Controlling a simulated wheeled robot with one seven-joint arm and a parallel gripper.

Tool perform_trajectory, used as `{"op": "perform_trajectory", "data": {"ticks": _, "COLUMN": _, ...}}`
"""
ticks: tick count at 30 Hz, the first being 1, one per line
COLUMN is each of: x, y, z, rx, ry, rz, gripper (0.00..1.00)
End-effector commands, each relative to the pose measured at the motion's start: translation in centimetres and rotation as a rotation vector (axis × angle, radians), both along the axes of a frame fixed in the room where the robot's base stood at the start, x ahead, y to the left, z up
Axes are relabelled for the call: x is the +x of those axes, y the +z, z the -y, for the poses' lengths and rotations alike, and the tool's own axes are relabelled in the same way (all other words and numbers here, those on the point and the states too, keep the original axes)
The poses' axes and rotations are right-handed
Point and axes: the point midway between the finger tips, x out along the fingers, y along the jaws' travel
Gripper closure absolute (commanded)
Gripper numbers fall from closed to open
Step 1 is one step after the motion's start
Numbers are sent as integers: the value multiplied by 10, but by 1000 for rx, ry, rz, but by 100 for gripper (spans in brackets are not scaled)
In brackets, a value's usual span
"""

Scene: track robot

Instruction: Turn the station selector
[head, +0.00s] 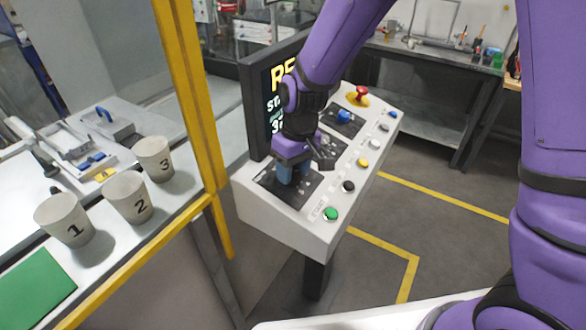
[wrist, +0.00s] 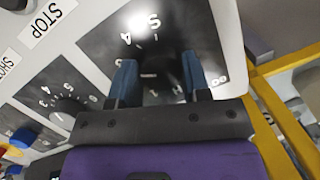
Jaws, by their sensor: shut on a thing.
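The station selector is a dark knob (wrist: 160,82) on a black dial plate with white markings at the near left end of the white control console (head: 250,207). In the wrist view the knob sits between the two blue fingers of my gripper (wrist: 159,80), which is shut on it. The knob's pointer is in shadow, so its setting cannot be read. In the head view my gripper (head: 293,172) points down onto the near black plate (head: 312,187), and the knob is hidden behind the fingers.
A second dial knob (wrist: 68,105) and a blue knob (head: 343,116) lie farther along the console. A red mushroom button (head: 358,96) and a green button (head: 330,214) are also on it. A partly hidden screen (head: 268,110) stands behind. A yellow post (head: 195,90) rises left.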

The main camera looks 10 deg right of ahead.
Motion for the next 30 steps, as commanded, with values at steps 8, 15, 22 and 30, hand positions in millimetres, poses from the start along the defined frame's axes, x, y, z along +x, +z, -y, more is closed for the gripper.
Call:
{"op": "perform_trajectory", "data": {"ticks": 8, "x": 0, "y": 0, "z": 0, "rx": 1, "ry": 2, "rz": 1, "gripper": 46}}
{"op": "perform_trajectory", "data": {"ticks": 15, "x": 0, "y": 0, "z": 0, "rx": 1, "ry": 2, "rz": 1, "gripper": 46}}
{"op": "perform_trajectory", "data": {"ticks": 22, "x": 2, "y": 17, "z": 2, "rx": 2, "ry": 1, "rz": 5, "gripper": 46}}
{"op": "perform_trajectory", "data": {"ticks": 30, "x": 6, "y": 67, "z": 7, "rx": 2, "ry": 1, "rz": 5, "gripper": 46}}
